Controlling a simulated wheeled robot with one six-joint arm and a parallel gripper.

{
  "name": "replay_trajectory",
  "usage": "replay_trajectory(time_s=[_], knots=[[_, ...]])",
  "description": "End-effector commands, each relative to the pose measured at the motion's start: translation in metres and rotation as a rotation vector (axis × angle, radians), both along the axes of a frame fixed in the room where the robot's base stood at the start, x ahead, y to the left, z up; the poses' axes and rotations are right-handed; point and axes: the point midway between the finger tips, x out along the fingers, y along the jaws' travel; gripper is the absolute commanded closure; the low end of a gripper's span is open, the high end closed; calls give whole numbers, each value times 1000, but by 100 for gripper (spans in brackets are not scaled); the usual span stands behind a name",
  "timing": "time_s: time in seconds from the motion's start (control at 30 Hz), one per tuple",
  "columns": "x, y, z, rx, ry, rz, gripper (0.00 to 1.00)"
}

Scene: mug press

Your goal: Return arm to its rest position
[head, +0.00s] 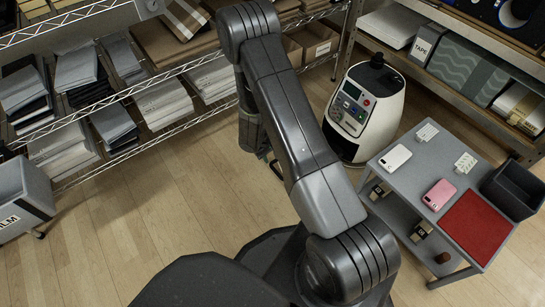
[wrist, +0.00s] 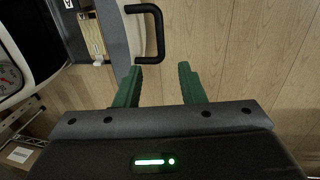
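My gripper (wrist: 159,70) shows in the wrist view with its two green fingers apart and bare floor between them. It holds nothing. In the head view my arm rises from the bottom centre and reaches up and away, then bends down toward the floor left of the white press (head: 364,110). My gripper's fingers are not clear there. The black and white press body (wrist: 18,50) also shows at the left of the wrist view, with a round gauge.
Wire shelves (head: 150,90) with stacked goods line the back left.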

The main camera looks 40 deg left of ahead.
Motion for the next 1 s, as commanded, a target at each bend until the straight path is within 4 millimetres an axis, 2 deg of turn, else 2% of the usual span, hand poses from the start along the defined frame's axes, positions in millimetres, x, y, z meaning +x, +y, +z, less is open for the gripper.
replay_trajectory(time_s=[0.17, 0.53, 0.67, 1.0], knots=[[-1, 0, 6, -1, 0, 0, 64], [0, -1, -1, -2, 1, 0, 64], [3, -2, -18, -3, 1, -1, 64], [15, -7, -85, -3, 1, -2, 64]])
